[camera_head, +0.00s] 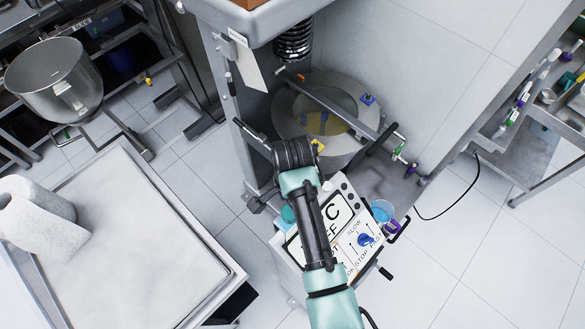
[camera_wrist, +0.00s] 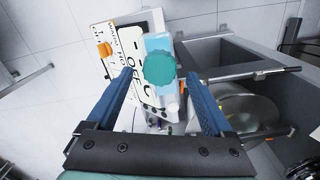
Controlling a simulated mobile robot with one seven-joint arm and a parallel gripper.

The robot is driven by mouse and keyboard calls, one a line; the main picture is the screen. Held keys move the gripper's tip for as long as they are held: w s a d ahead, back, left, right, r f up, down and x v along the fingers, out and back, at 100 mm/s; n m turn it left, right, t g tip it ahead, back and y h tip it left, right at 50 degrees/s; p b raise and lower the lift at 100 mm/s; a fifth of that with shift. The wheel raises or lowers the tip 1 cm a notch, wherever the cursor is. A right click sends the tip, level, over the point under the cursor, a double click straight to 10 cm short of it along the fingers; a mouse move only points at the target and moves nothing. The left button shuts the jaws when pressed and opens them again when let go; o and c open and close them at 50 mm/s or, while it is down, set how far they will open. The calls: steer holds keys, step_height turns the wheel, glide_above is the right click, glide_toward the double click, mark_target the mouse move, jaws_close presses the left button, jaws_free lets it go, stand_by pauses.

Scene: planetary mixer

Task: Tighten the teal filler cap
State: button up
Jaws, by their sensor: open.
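The teal filler cap (camera_wrist: 160,68) is round with a notched rim. In the wrist view it sits on a light blue part (camera_wrist: 158,43) beside the labelled white panel (camera_wrist: 130,45). My gripper (camera_wrist: 158,76) is open, its two blue fingers spread to the left and right of the cap in the picture. I see no finger touching the cap; the depth gap between them is unclear. In the head view a bit of teal, likely the cap (camera_head: 288,214), shows left of my arm. My arm hides part of the panel (camera_head: 345,215), and my fingers cannot be made out there.
The mixer bowl (camera_head: 335,105) and its bars stand behind the panel. A blue knob (camera_head: 366,240) and a purple handle (camera_head: 393,228) are at the panel's right. A table (camera_head: 130,240) with a paper roll (camera_head: 38,225) is at left. Floor at lower right is clear.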

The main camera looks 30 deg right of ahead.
step_height(320, 180, up, 13)
stand_by(0.8)
stand_by(0.5)
